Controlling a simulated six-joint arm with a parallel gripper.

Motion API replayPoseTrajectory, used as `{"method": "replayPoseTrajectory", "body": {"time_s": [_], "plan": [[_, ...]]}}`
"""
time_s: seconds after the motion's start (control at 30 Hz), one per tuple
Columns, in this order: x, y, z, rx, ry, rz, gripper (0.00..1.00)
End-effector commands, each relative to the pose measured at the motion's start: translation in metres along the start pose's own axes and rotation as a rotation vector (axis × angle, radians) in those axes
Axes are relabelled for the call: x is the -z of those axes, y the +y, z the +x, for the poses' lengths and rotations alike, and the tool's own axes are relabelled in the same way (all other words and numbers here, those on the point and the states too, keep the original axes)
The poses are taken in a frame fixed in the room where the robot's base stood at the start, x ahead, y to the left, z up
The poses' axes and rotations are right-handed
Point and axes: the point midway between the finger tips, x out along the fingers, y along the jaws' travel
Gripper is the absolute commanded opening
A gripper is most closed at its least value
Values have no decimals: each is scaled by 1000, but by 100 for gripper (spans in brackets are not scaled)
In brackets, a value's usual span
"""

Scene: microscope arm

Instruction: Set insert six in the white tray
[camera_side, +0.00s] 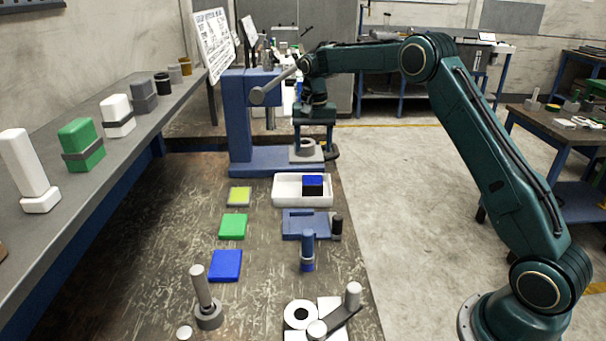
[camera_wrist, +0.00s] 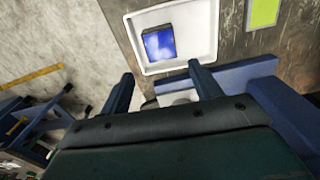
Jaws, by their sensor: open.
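The white tray (camera_side: 288,202) lies on the dark bench in front of the blue press; it also shows at the top of the wrist view (camera_wrist: 200,35). A dark block with a blue top (camera_side: 313,185) sits inside the tray, right of its middle; its blue face shows in the wrist view (camera_wrist: 159,44). I cannot read a number on it, so I cannot tell whether it is insert six. My gripper (camera_side: 314,146) is open, beyond the tray and over the press base. In the wrist view its two fingers (camera_wrist: 163,88) stand apart, with no insert between them.
The blue press (camera_side: 240,125) with its lever stands close beside my gripper, a grey ring (camera_side: 305,150) on its base. Yellow (camera_side: 239,196), green (camera_side: 233,226) and blue (camera_side: 226,265) plates lie left of the tray. A blue fixture (camera_side: 300,224) is just in front of it.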

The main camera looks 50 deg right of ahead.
Motion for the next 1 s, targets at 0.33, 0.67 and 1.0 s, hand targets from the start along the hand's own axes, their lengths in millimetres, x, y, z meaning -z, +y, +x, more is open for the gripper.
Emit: {"method": "replayPoseTrajectory", "body": {"time_s": [0.33,0.67,1.0], "plan": [[0,0,-12,0,-1,0,63],[0,0,-12,0,0,0,63],[-10,1,-27,9,13,-25,63]]}}
